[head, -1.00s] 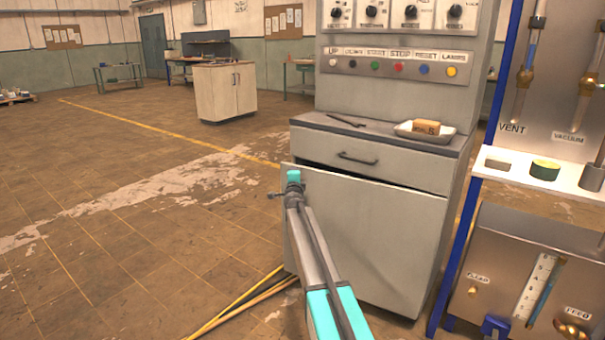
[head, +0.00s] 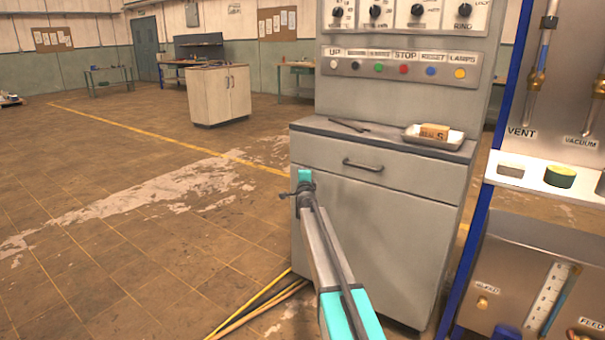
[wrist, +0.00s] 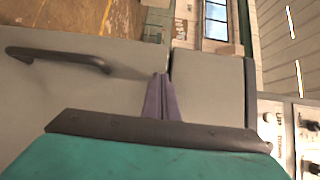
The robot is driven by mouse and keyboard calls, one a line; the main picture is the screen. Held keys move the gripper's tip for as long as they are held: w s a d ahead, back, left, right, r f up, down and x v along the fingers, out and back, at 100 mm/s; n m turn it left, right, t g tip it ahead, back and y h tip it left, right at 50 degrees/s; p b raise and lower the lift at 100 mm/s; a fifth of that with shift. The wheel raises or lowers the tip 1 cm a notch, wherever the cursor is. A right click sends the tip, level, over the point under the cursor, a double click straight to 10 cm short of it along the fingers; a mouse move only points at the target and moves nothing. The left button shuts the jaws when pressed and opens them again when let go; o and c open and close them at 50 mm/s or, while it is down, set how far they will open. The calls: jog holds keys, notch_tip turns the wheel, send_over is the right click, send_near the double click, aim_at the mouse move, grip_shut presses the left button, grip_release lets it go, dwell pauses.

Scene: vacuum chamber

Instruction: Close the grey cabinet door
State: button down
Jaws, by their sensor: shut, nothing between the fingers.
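The grey cabinet door (head: 372,235) is the large lower panel of the console. In the head view it looks flush with the front, under a drawer. In the wrist view the door (wrist: 95,95) fills the left, with a dark bar handle (wrist: 60,58); a thin seam parts it from the drawer front (wrist: 205,90). My gripper (wrist: 160,80) is shut and empty, its fingertips over the door near that seam. In the head view my gripper (head: 304,180) is at the door's upper left; my arm hides part of the door. I cannot tell whether the fingers touch it.
The drawer (head: 400,172) with its dark handle is shut. A tray (head: 448,138) with a small block and a thin dark tool (head: 347,125) lie on the countertop. A blue-framed rig (head: 475,250) stands close at right. Open floor (head: 110,220) lies at left.

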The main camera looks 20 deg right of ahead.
jog(key=shift+w+d+r+h, duration=0.15)
jog(key=shift+d+r, duration=0.15)
jog(key=shift+d, duration=0.25)
jog(key=shift+w+d+r+h, duration=0.15)
jog(key=shift+d+r, duration=0.15)
jog(key=shift+d, duration=0.2)
jog(key=s+a+f+y+p, duration=0.1)
jog(key=s+a+p, duration=0.3)
jog(key=s+a, duration=0.5)
jog(key=a, duration=0.4)
jog(key=shift+a, duration=0.15)
